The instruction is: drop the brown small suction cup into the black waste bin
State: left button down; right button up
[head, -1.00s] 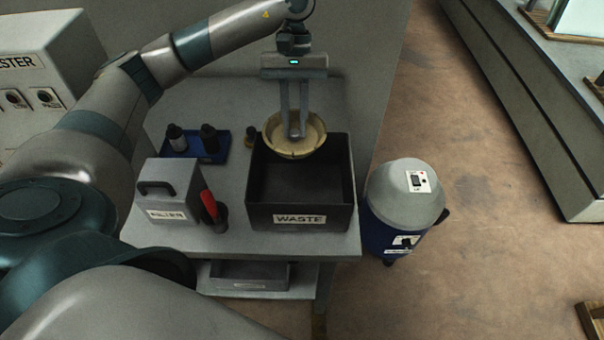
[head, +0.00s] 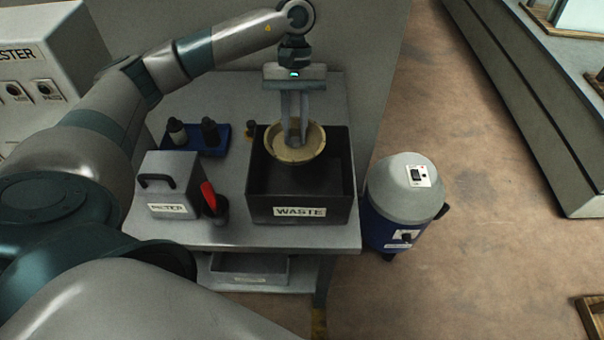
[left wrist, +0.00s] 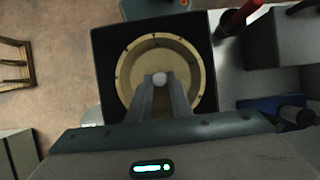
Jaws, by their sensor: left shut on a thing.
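The brown small suction cup (head: 290,158) is a round, tan, shallow cup with its open side up. My left gripper (head: 295,140) points down and is shut on its middle. The black waste bin (head: 300,212) is an open square box with a WASTE label, on the grey table. The cup is at the rear half of the bin's opening. In the left wrist view the cup (left wrist: 201,72) lies within the outline of the bin (left wrist: 101,62). I cannot tell exactly how far it is below the rim. My right gripper is not in view.
A grey box with a handle (head: 168,190) and a red-handled tool (head: 211,198) stand left of the bin. Behind them is a blue tray (head: 190,150) with dark bottles. A blue and grey canister (head: 400,200) stands on the floor to the right.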

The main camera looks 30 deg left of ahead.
pick_arm(q)
jog(key=shift+f, duration=0.8)
jog(key=c, duration=1.5)
grip_release()
jog(key=shift+c, duration=0.2)
jog(key=shift+w+r, duration=0.1)
jog(key=shift+w+a+r+b, duration=0.15)
jog(key=shift+w+r+b, duration=0.05)
jog(key=shift+r+b, duration=0.35)
jog(key=b+v, duration=0.1)
jog(key=v, duration=0.2)
jog(key=shift+w+a+r, duration=0.1)
jog(key=shift+w+r, duration=0.05)
jog(key=shift+r, duration=0.2)
jog(key=b+v, duration=0.1)
jog(key=v, duration=1.1)
jog(key=shift+r, duration=0.15)
